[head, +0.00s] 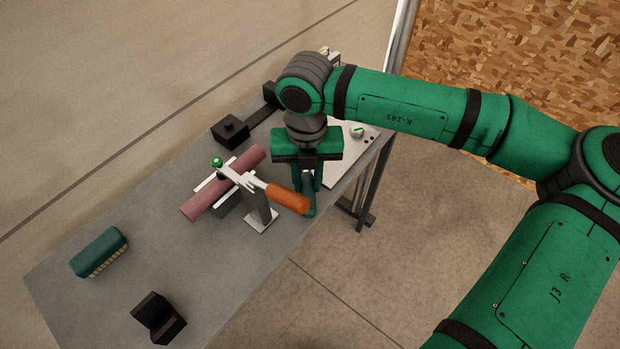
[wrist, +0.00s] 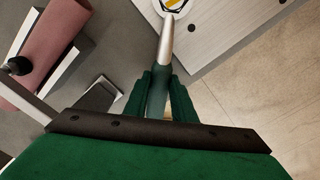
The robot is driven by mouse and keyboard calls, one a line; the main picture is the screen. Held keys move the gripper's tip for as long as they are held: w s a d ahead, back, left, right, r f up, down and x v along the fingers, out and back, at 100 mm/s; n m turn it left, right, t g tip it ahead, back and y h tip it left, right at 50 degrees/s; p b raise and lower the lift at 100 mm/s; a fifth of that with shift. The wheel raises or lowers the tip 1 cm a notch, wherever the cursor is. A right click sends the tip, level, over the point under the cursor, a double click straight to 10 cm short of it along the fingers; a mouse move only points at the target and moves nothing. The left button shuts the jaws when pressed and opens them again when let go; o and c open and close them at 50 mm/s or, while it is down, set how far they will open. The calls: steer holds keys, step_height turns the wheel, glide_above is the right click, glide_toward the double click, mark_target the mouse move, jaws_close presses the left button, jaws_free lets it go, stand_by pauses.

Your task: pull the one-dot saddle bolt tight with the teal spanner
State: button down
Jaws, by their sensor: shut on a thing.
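My gripper (head: 313,188) is shut on the teal handle of the teal spanner (wrist: 157,92). In the wrist view the spanner's metal shaft runs up from the fingers to a pale ring head at the top edge. A bolt head (wrist: 173,3) with a yellow mark and dark outline shows inside the ring. The ring is over the pale board (head: 336,166), where a green-marked round fitting (head: 357,131) shows in the head view. Dark dots lie near it; I cannot tell how many belong to this bolt.
An orange-handled tool (head: 287,198) lies across a pink cylinder (head: 200,204) left of my gripper, near a metal stand (head: 262,219). A teal brush-like block (head: 99,252) and black blocks (head: 158,318) (head: 230,131) are on the grey table (head: 120,215). Open floor lies right.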

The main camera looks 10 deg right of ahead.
steer(key=shift+w+a+m, duration=0.1)
steer(key=shift+a+m, duration=0.25)
steer(key=shift+m, duration=0.05)
steer(key=shift+a, duration=0.25)
steer(key=shift+w+a+m, duration=0.1)
steer(key=shift+m, duration=0.2)
stand_by(0.5)
steer(key=shift+w+a+m, duration=0.1)
steer(key=shift+a+m, duration=0.2)
steer(key=shift+m, duration=0.1)
steer(key=shift+w+a+m, duration=0.35)
steer(key=shift+a+m, duration=0.4)
steer(key=shift+m, duration=0.05)
stand_by(0.6)
steer(key=shift+s+d+n, duration=0.25)
steer(key=shift+d+n, duration=0.25)
